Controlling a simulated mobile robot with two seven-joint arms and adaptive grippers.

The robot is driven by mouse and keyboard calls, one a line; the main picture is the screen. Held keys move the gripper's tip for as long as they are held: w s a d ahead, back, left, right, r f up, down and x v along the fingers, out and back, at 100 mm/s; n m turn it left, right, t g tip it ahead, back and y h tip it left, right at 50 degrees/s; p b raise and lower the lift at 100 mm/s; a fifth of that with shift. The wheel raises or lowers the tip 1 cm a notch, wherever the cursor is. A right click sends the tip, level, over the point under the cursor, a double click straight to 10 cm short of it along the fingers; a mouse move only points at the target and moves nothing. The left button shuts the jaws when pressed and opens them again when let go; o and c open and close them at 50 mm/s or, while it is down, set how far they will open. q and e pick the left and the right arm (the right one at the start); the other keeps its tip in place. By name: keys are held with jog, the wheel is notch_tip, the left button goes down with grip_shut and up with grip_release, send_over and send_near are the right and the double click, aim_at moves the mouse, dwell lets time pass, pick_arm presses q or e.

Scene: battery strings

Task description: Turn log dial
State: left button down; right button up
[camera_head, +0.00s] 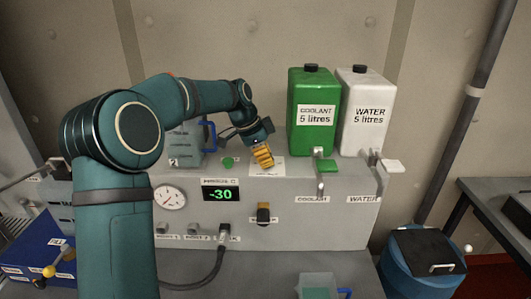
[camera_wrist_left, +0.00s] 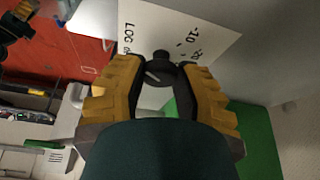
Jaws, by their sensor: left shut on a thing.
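The log dial (camera_wrist_left: 160,72) is a small black knob with a pale pointer line, on a white card (camera_wrist_left: 198,28) marked "LOG", -10 and -20. My left gripper (camera_head: 263,156) reaches down to the top of the grey console, and its yellow fingers cover the dial in the head view. In the left wrist view its two fingers (camera_wrist_left: 160,78) are shut around the knob, one on each side. The display (camera_head: 220,193) on the console front reads -30 in green. A dark and orange shape at the wrist view's upper left edge may be my right gripper, cut off.
A green coolant can (camera_head: 313,112) and a white water can (camera_head: 366,112) stand close to the right of the gripper. A clear jug with a blue handle (camera_head: 209,136) is behind my left arm. A gauge (camera_head: 169,198) and a black-and-orange knob (camera_head: 263,214) are on the front.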

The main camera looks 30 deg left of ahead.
pick_arm(q)
jog(key=m+g+p, duration=0.1)
jog(key=m, duration=0.1)
jog(key=m+p, duration=0.1)
jog(key=m, duration=0.1)
jog(key=shift+w+g+h, duration=0.1)
jog(key=shift+g+h, duration=0.2)
jog(key=shift+g, duration=0.1)
jog(key=shift+f+m+g+p, duration=0.1)
jog(key=shift+m+g+p, duration=0.65)
jog(key=shift+m, duration=1.45)
jog(key=c, duration=0.6)
grip_release()
jog(key=shift+o, duration=0.2)
jog(key=shift+w, duration=0.1)
jog(key=v, duration=1.2)
